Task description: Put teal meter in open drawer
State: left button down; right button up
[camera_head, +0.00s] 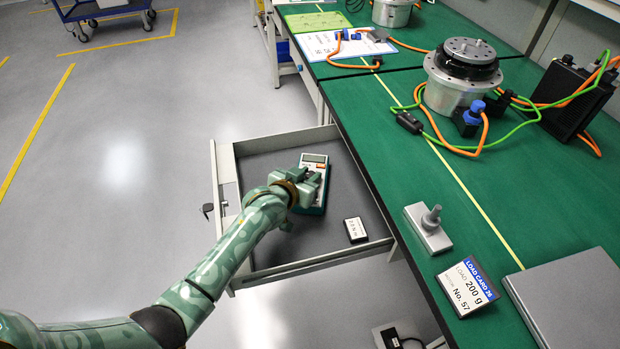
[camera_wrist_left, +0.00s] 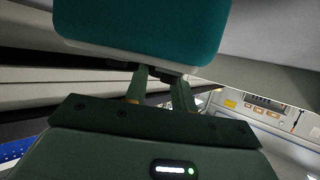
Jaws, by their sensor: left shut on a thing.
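The teal meter (camera_head: 316,170), with a white face and a small display, is in the head view over the inside of the open drawer (camera_head: 270,141). My left gripper (camera_head: 305,184) is shut on the meter. In the left wrist view, the meter (camera_wrist_left: 145,30) shows its teal side and white edge at the fingers (camera_wrist_left: 160,82). I cannot tell whether the meter touches the drawer floor. The left hand and arm hide part of the meter and drawer. My right gripper is not in view.
A small black-and-white labelled block (camera_head: 355,229) lies in the drawer, right of the meter. The green bench (camera_head: 410,160) adjoins the drawer and holds a silver actuator (camera_head: 460,78), a grey weight block (camera_head: 428,228) and a load card (camera_head: 467,287). Orange and green cables run across it.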

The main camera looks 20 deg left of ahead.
pick_arm(q)
jog(key=c, duration=1.2)
grip_release()
jog(key=shift+f, duration=0.15)
jog(key=shift+o, duration=0.2)
jog(key=shift+s+r+p, duration=0.2)
jog(key=shift+r+p, duration=0.05)
jog(key=shift+p, duration=0.05)
jog(key=p+v, duration=0.1)
jog(key=v, duration=0.1)
jog(key=p+v, duration=0.2)
jog(key=v, duration=0.1)
jog(key=shift+r, duration=0.35)
jog(key=p+v, duration=0.3)
jog(key=v, duration=0.3)
jog(key=shift+s+f, duration=0.3)
jog(key=shift+f, duration=0.05)
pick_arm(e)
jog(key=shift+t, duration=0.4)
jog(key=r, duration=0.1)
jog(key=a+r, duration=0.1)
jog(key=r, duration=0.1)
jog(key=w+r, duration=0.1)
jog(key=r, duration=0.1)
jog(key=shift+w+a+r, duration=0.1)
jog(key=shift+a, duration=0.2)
